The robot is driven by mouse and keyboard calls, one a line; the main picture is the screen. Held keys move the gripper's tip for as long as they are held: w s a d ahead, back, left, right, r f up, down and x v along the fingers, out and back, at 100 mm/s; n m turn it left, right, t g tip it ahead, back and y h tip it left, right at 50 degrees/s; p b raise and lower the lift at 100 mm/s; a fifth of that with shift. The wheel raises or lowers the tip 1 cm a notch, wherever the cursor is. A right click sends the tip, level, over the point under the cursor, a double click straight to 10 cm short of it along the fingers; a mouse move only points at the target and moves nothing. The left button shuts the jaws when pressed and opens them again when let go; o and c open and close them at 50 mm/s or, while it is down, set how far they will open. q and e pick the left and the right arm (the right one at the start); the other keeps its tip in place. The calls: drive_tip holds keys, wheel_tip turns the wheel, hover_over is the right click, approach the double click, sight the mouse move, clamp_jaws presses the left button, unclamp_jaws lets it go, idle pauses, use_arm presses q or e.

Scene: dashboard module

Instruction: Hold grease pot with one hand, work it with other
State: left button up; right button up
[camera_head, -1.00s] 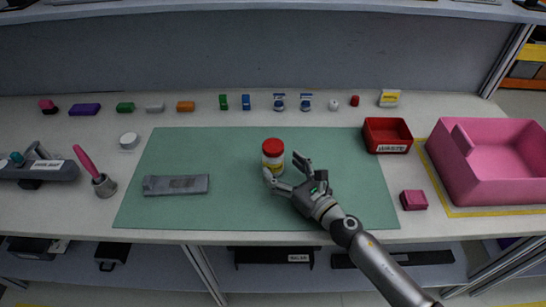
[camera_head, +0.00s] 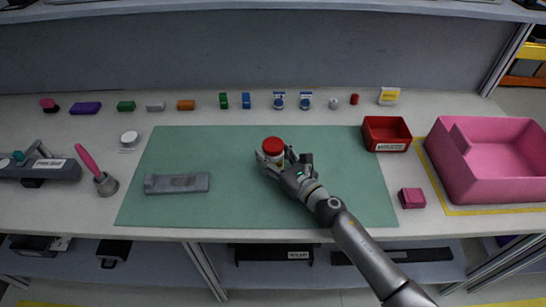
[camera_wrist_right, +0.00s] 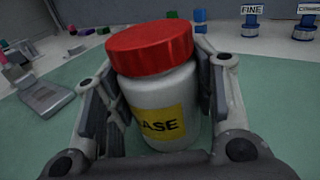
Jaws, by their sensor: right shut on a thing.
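The grease pot (camera_head: 272,146) is a white jar with a red lid and a yellow label, upright on the green mat (camera_head: 230,212). In the right wrist view the pot (camera_wrist_right: 158,95) fills the middle, with "ASE" readable on its label. My right gripper (camera_head: 275,158) is around the pot's body from the front right. Its fingers (camera_wrist_right: 155,112) lie on both sides of the jar, shut on it below the lid. The lid is on. My left gripper is not in view.
A grey block (camera_head: 177,183) lies on the mat's left. A pink-handled brush in a cup (camera_head: 106,186) stands left of the mat. A red waste bin (camera_head: 386,136) and a pink crate (camera_head: 455,175) stand at right. Small items line the back. The mat's front is clear.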

sight(280, 152)
drive_tip(key=shift+c, duration=1.3)
drive_tip(key=shift+r, duration=0.1)
drive_tip(key=shift+r, duration=0.4)
wheel_tip(280, 152, up, 3)
drive_tip(key=shift+f+p, duration=0.15)
drive_tip(key=shift+p, duration=0.85)
drive_tip(key=s+r+p, duration=0.5)
drive_tip(key=s+r, duration=0.4)
drive_tip(key=s, duration=0.5)
drive_tip(key=shift+r+p, duration=0.2)
drive_tip(key=shift+p, duration=0.1)
